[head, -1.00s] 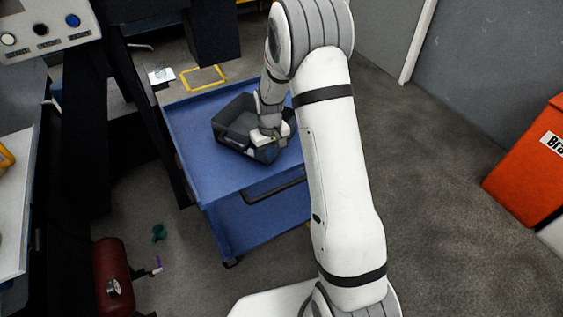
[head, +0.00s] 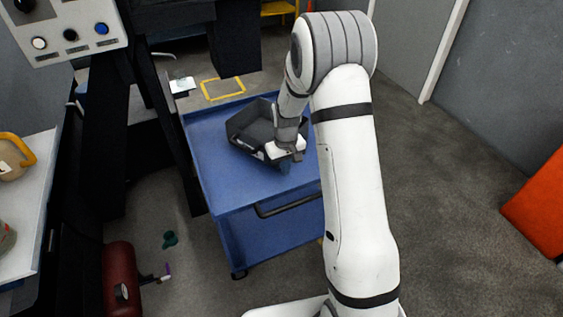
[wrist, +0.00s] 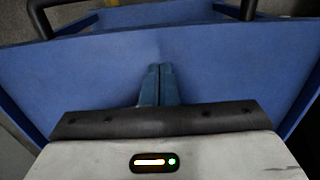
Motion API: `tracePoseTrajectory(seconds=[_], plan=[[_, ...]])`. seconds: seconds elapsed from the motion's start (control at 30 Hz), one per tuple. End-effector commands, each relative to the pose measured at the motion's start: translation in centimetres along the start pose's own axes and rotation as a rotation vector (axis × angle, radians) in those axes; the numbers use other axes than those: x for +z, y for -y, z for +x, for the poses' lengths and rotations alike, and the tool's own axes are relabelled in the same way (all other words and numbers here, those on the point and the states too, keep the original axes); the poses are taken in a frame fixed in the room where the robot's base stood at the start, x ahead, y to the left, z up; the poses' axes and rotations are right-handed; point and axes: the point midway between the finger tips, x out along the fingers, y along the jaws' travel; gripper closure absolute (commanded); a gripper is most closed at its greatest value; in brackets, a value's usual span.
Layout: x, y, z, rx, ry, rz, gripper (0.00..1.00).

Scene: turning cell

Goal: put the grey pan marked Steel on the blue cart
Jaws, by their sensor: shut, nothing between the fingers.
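The grey pan (head: 250,127) is at the blue cart's (head: 222,183) top, toward its far side, in the head view. It looks somewhat tilted, but I cannot tell whether it rests flat. Its marking cannot be read. My gripper (head: 286,167) is at the pan's near right side, partly hiding it; I cannot tell whether they touch. In the wrist view my gripper (wrist: 158,82) has its two fingers together and empty, above the bare blue cart top (wrist: 85,75). The pan does not show in the wrist view.
A dark handle (head: 285,205) runs along the cart's near side. Dark machine framework and a control panel (head: 70,30) stand at the left. A red cylinder (head: 120,278) and a small green object (head: 170,239) are on the floor side. An orange bin (head: 540,205) is far right.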

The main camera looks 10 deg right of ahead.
Motion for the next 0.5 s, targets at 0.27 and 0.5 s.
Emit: tracePoseTrajectory(seconds=[0.27,0.5], plan=[[-0.3,-0.1,-6.9,0.001,-0.006,0.000,1.00],[-0.2,0.0,-9.6,0.001,-0.004,0.000,1.00]])
